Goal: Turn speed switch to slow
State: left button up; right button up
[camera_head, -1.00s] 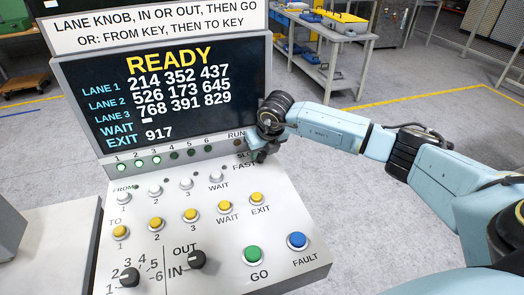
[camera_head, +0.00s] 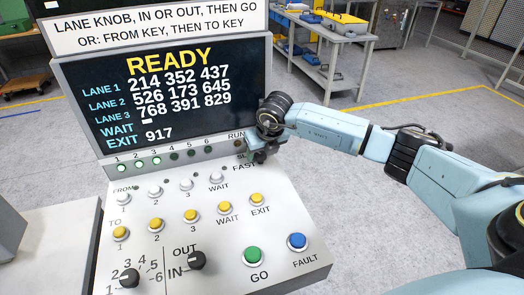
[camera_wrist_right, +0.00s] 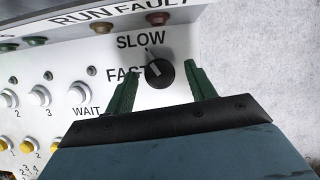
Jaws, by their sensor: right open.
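The speed switch (camera_wrist_right: 159,73) is a round black knob on the console's white panel, with the printed words SLOW above left and FAST to its left in the right wrist view. A pale mark shows on its face, but I cannot tell clearly which word it points at. My right gripper (camera_wrist_right: 164,74) is open, with one green finger on each side of the knob and visible gaps between. In the head view my right gripper (camera_head: 261,156) is at the panel's upper right corner and hides the knob. My left gripper is not in view.
The console screen (camera_head: 170,90) reads READY and stands behind the panel. White and yellow buttons lie left of the gripper, with a green GO button (camera_head: 254,255), a blue FAULT button (camera_head: 297,241) and two black knobs lower down. Right of the panel is open floor.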

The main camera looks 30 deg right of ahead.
jog(key=shift+r, duration=0.1)
jog(key=b+v, duration=0.1)
jog(key=v, duration=1.2)
jog(key=shift+r, duration=0.1)
